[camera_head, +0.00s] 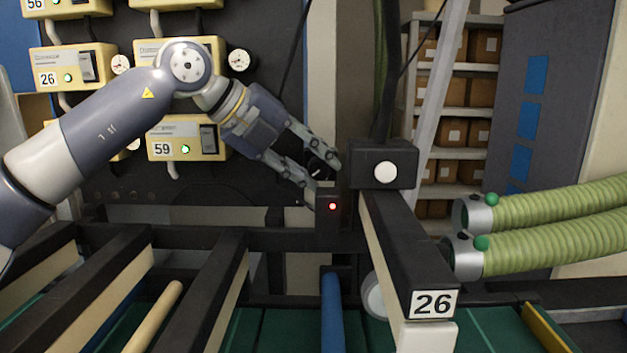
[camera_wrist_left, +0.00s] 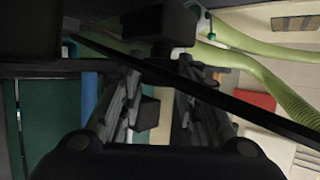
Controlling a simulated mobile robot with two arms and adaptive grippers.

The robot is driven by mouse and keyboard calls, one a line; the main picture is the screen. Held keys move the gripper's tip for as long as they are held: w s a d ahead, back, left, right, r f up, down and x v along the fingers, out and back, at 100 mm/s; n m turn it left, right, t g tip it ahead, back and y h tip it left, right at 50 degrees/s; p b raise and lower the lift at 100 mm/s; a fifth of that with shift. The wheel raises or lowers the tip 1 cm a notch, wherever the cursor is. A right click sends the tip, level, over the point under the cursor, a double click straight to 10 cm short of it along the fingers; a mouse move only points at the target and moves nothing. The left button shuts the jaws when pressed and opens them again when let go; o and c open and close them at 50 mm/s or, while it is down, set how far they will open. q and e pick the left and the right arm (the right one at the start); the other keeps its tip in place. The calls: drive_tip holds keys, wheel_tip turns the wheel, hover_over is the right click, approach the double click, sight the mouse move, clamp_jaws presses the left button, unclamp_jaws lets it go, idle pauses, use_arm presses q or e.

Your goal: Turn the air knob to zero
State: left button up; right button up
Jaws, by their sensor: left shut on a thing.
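My left gripper (camera_head: 325,180) comes in from the left in the head view, its two fingers pointing right. A small dark round knob (camera_head: 316,168), apparently the air knob, sits between the fingers near their tips, above a dark box with a red light (camera_head: 332,206). The gripper is shut on it. The fingers partly cover the knob, so its setting cannot be read. In the left wrist view the fingers (camera_wrist_left: 158,80) stand on either side of a small dark block (camera_wrist_left: 147,113); whether this is the knob I cannot tell. My right gripper is not in view.
Green hoses (camera_head: 560,205) come in from the right. Cream control boxes, one marked "59" (camera_head: 185,140), line the back panel. Dark rails (camera_head: 110,280) cross the lower left. Shelves with cartons (camera_head: 470,90) stand behind.

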use_arm(q)
drive_tip(key=shift+f, duration=0.15)
drive_tip(key=o, duration=1.1)
drive_tip(key=shift+s, duration=0.1)
drive_tip(key=shift+c, duration=0.2)
drive_tip(key=shift+a+r, duration=0.15)
drive_tip(key=shift+r, duration=0.05)
